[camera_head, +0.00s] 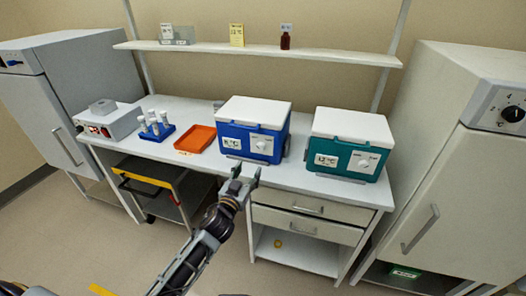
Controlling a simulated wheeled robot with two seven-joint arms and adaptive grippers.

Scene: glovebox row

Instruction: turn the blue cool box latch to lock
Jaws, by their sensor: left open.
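The blue cool box (232,138) stands on the white bench with its white lid down. Its front carries a label reading about 8 °C and a round white latch knob (261,145) to the right of the label. The exact angle of the knob is too small to tell. My left gripper (246,174) is open and empty, just in front of and below the box's front face, apart from the knob. My right gripper is not in view.
A teal cool box (347,160) with a similar knob stands to the right. An orange tray (196,139), a blue tube rack (157,133) and a white device (109,121) are on the left. A shelf (260,51) runs above. Drawers (300,225) sit below the bench.

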